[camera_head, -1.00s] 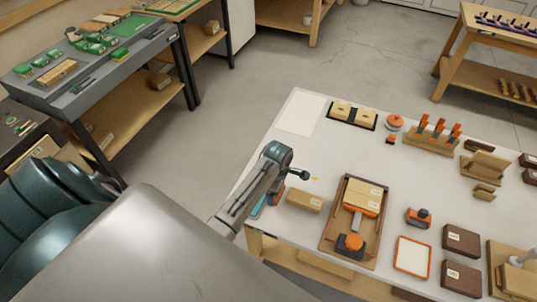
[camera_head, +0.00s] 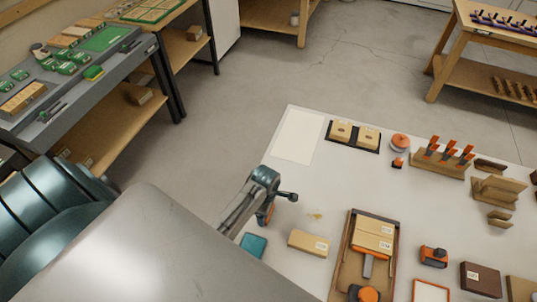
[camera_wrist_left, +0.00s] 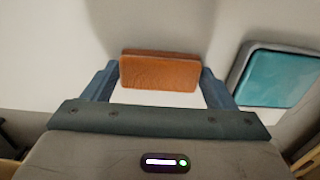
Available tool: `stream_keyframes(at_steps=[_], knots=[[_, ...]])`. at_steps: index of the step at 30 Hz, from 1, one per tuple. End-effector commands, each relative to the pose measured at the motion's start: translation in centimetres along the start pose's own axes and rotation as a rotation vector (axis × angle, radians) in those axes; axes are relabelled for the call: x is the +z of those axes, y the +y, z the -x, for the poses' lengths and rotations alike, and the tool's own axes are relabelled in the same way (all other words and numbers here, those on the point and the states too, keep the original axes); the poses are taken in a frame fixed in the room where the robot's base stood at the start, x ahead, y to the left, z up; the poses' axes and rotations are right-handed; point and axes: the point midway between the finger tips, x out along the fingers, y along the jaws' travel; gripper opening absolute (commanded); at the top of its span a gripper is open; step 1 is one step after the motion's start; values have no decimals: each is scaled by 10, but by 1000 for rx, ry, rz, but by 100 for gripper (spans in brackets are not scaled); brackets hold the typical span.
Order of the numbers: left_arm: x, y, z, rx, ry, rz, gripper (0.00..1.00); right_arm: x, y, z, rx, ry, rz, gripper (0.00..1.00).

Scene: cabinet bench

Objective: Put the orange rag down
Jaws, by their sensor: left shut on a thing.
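My left gripper (camera_wrist_left: 160,88) is shut on the orange rag (camera_wrist_left: 160,72), a flat, block-like folded piece between its two fingers. In the head view the gripper (camera_head: 274,203) is over the near left part of the white bench (camera_head: 350,183), and a little of the rag (camera_head: 268,212) shows below it. I cannot tell whether the rag touches the bench top. My right gripper is in neither view.
A teal pad (camera_head: 254,244) lies close by the gripper, also in the wrist view (camera_wrist_left: 280,78). A tan block (camera_head: 308,243) and a wooden tray (camera_head: 345,262) are to the right. A pale sheet (camera_head: 297,136) lies at the bench's far left corner.

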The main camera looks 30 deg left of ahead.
Motion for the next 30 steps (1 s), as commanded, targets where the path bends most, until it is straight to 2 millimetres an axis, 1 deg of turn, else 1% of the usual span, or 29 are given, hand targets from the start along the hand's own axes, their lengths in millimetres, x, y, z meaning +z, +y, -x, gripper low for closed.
stream_keyframes(at_steps=[3,4,6,7,11,15,17,20,23,27,30], knots=[[0,1,0,0,0,0,61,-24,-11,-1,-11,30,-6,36],[0,0,0,0,1,0,85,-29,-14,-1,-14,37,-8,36],[0,0,0,0,1,0,99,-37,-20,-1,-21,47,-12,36],[0,1,0,0,1,0,100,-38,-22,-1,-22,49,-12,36],[0,1,0,0,0,0,100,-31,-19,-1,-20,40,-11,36],[0,1,3,1,0,-1,100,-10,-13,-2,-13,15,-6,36],[0,2,8,2,0,-1,100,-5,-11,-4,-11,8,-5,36],[0,2,21,5,0,-1,100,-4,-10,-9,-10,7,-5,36],[0,2,40,6,0,-1,100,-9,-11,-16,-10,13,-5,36],[0,3,72,7,1,-1,100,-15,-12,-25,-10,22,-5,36],[0,2,91,6,0,-1,100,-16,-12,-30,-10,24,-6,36]])
